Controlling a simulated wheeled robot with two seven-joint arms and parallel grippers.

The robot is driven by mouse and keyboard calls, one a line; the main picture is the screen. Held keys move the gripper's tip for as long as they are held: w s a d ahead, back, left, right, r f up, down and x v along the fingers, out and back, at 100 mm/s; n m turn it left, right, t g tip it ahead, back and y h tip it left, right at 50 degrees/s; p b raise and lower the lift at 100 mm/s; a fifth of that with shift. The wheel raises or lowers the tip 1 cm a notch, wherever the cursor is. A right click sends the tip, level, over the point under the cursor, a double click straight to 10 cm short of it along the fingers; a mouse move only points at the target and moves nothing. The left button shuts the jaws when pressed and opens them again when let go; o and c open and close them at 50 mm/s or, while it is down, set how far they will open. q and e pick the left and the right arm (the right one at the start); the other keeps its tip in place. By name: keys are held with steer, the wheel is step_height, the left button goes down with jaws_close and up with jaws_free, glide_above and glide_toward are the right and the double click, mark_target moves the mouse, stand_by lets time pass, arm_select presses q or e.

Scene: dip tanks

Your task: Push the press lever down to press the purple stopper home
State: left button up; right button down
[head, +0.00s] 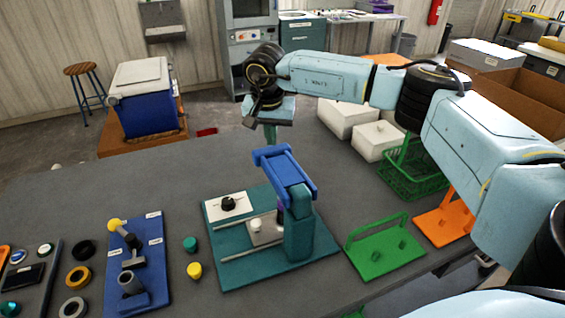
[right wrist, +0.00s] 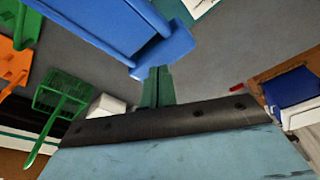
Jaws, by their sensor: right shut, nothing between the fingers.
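The press stands on a teal base plate (head: 236,272) on the grey table, with a teal column (head: 298,232). Its blue lever (head: 284,168) is at the top of the column and ends in a crossbar. Below the lever a pale cylindrical part (head: 265,232) sits by the rails. My right gripper (head: 270,138) is shut and empty, fingers pointing down, just beyond the lever's crossbar. In the right wrist view its green fingertips (right wrist: 157,72) are close to the blue crossbar (right wrist: 168,50); contact is unclear. My left gripper is not in view.
A blue fixture board (head: 150,258) with a yellow-knobbed lever is left of the press. Loose teal (head: 190,244) and yellow (head: 194,270) stoppers stand between them. A green stand (head: 385,252), green basket (head: 415,180) and white boxes (head: 375,140) are to the right.

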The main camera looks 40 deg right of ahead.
mark_target(272, 151)
steer(key=shift+f+b, duration=0.95)
steer(key=shift+f, duration=1.1)
steer(key=shift+s+f+b, duration=0.25)
steer(key=shift+f+b, duration=0.15)
steer(key=shift+f, duration=0.25)
steer(key=shift+r, duration=0.2)
step_height(272, 151, up, 13)
steer(key=p, duration=0.9)
steer(key=shift+f, duration=0.15)
stand_by(0.3)
